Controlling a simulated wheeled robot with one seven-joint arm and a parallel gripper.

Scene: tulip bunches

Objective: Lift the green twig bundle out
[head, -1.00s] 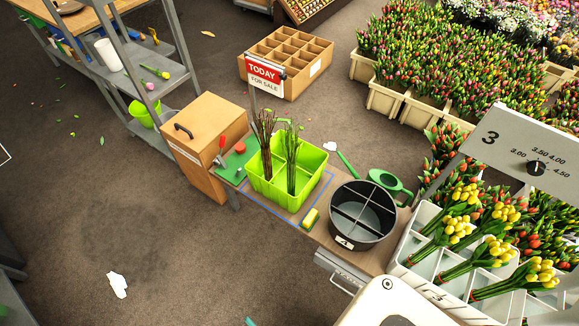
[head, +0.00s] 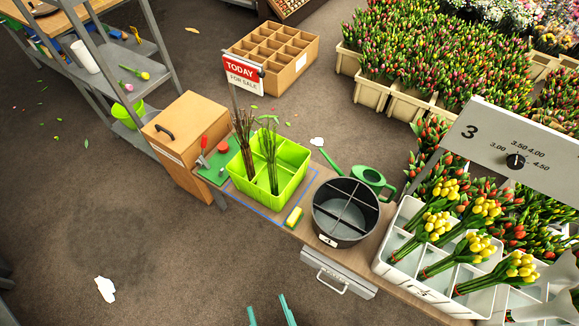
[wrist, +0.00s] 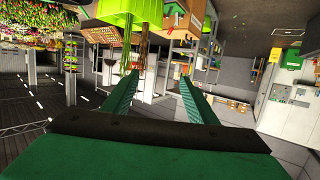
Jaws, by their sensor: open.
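The green twig bundle (head: 269,158) stands upright in the lime green crate (head: 291,188) on the bench. A brown twig bundle (head: 243,145) stands to its left in the same crate. The lower ends of both are hidden by the crate walls. My gripper (head: 269,310) shows only as two teal fingertips at the bottom edge, well apart from the crate. In the wrist view my gripper (wrist: 158,74) is open and empty. Lime green and brown twig shapes (wrist: 142,42) show there beyond the fingers, at the top.
A green watering can (head: 372,182) stands behind the bucket. A sale sign (head: 243,75) rises behind the crate. A wooden box (head: 187,130) stands left. The floor in front is mostly clear.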

